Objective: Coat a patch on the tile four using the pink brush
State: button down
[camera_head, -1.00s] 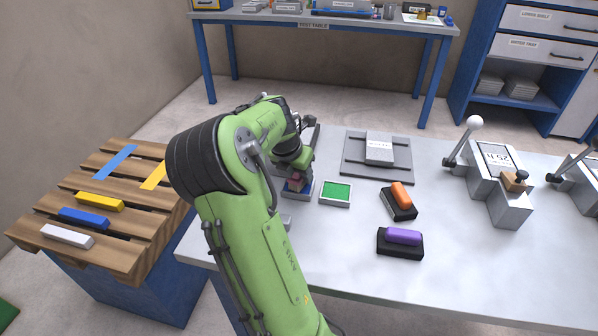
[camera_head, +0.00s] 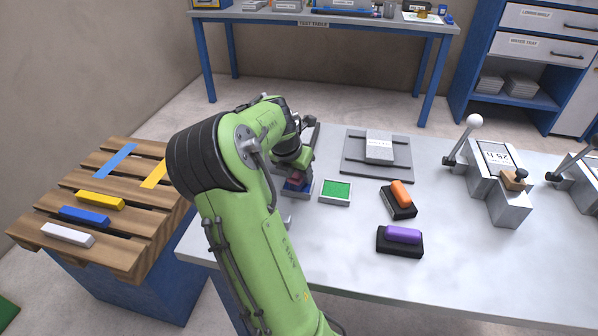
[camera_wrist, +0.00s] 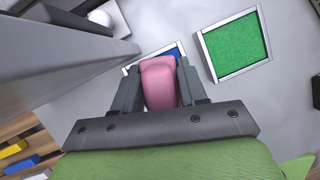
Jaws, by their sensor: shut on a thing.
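My gripper (camera_head: 297,178) is shut on the pink brush (camera_wrist: 160,84), whose rounded pink handle shows between the fingers in the wrist view. In the head view the arm partly hides the brush. The brush is at a tray with a blue surface (camera_head: 298,190); the blue also shows beyond the brush in the wrist view (camera_wrist: 174,52). Whether the brush touches the blue is unclear. A light grey block (camera_head: 379,148) with an unreadable label lies on a dark grey plate (camera_head: 352,170). I cannot tell which thing is tile four.
A green tray (camera_head: 336,191) is just right of the blue one. Orange (camera_head: 401,192) and purple (camera_head: 403,235) brushes rest on dark holders. A lever device with a display (camera_head: 490,165) stands right. Coloured bars lie on a wooden pallet (camera_head: 120,232). The table's front middle is clear.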

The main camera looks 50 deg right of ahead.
jog(key=shift+f, duration=0.1)
notch_tip(320, 180, up, 7)
jog(key=p, duration=0.6)
jog(key=shift+p, duration=0.4)
